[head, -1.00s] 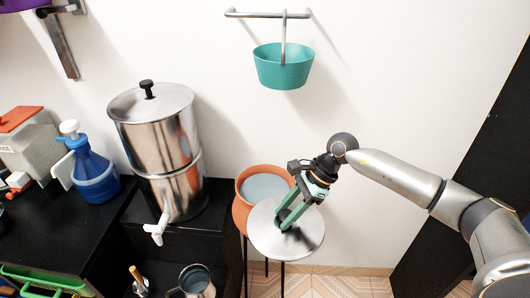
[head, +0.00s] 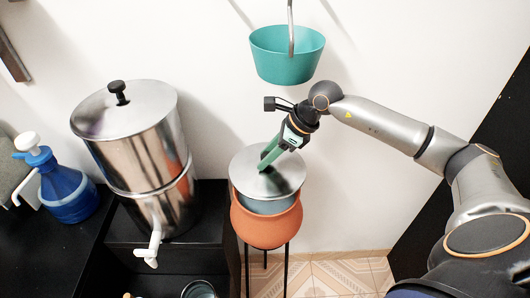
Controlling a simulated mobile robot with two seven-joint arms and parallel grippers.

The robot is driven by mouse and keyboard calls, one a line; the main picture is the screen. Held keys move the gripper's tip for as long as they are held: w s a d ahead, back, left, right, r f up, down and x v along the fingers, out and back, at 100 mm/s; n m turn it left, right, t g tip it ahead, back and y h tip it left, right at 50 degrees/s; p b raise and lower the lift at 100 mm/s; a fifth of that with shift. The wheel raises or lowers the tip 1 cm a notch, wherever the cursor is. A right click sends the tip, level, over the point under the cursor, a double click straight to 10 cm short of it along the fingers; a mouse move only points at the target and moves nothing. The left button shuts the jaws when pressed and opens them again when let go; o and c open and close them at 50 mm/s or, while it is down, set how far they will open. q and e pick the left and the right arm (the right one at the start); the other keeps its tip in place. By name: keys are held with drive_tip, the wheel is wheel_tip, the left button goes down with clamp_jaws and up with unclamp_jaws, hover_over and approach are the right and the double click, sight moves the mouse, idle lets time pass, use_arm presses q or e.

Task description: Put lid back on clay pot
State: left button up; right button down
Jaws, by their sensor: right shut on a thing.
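The clay pot (head: 266,229) is orange terracotta on a black stand with thin legs, right of the steel cylinder. A grey-blue inner surface shows below the lid. The lid (head: 250,185) is a round, flat, silvery disc over the pot's mouth, covering most of it. I cannot tell whether it touches the rim. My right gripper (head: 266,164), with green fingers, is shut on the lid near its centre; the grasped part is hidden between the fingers. My left gripper is not in view.
A large steel cylinder (head: 140,140) with a black knob and white tap stands left of the pot on a black cabinet (head: 208,220). A teal basket (head: 287,55) hangs on the wall above. A blue jug (head: 68,195) stands at far left.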

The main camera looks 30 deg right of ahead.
sight(267, 169)
drive_tip(key=shift+f+b, duration=0.1)
drive_tip(key=shift+b, duration=0.3)
wheel_tip(267, 169, down, 5)
drive_tip(key=b, duration=0.4)
drive_tip(key=shift+r, duration=0.2)
drive_tip(key=shift+f+b, duration=0.75)
drive_tip(key=shift+f+b, duration=0.3)
drive_tip(key=shift+f+b, duration=0.35)
drive_tip(key=shift+c, duration=1.9)
unclamp_jaws()
